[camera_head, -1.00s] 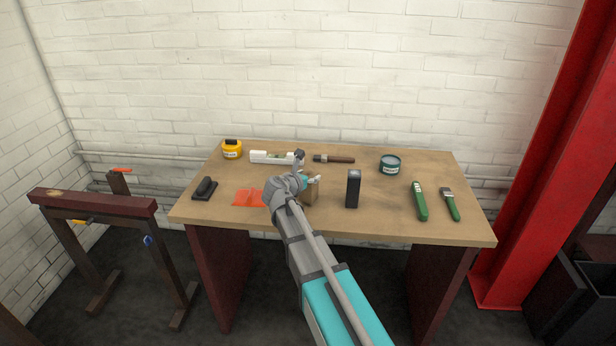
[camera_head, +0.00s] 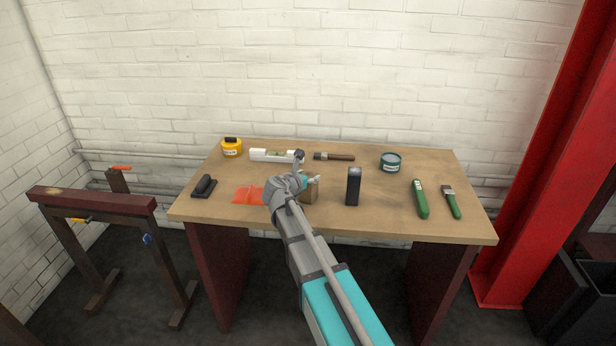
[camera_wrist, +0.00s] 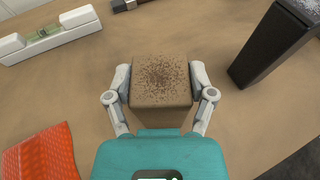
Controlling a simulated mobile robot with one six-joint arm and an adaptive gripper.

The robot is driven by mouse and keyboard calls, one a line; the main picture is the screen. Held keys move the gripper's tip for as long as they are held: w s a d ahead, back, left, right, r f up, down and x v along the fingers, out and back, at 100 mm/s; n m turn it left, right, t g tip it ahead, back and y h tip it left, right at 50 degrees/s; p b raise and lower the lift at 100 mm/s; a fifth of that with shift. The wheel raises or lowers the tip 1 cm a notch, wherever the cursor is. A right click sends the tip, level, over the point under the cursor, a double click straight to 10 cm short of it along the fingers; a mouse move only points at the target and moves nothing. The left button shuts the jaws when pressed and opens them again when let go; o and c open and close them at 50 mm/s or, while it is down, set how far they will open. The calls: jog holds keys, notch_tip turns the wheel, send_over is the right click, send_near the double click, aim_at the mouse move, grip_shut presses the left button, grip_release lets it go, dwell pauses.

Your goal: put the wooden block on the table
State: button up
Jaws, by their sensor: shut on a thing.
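The wooden block (camera_wrist: 160,82) is a brown cube with a dark speckled top, upright between the two fingers of my gripper (camera_wrist: 160,97) in the wrist view. The fingers are shut on its left and right sides. In the head view the block (camera_head: 311,191) shows partly behind my gripper (camera_head: 307,184), over the front middle of the wooden table (camera_head: 400,225). Its underside is hidden, so I cannot tell whether it touches the table top.
A black upright box (camera_head: 353,187) stands just right of the block. An orange-red sheet (camera_head: 248,195) lies to the left, and a white level (camera_head: 268,156) lies behind. A teal tin (camera_head: 390,162) and green-handled tools (camera_head: 420,199) are further right.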

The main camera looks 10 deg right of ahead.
jog(key=shift+f, duration=0.1)
jog(key=o, duration=1.2)
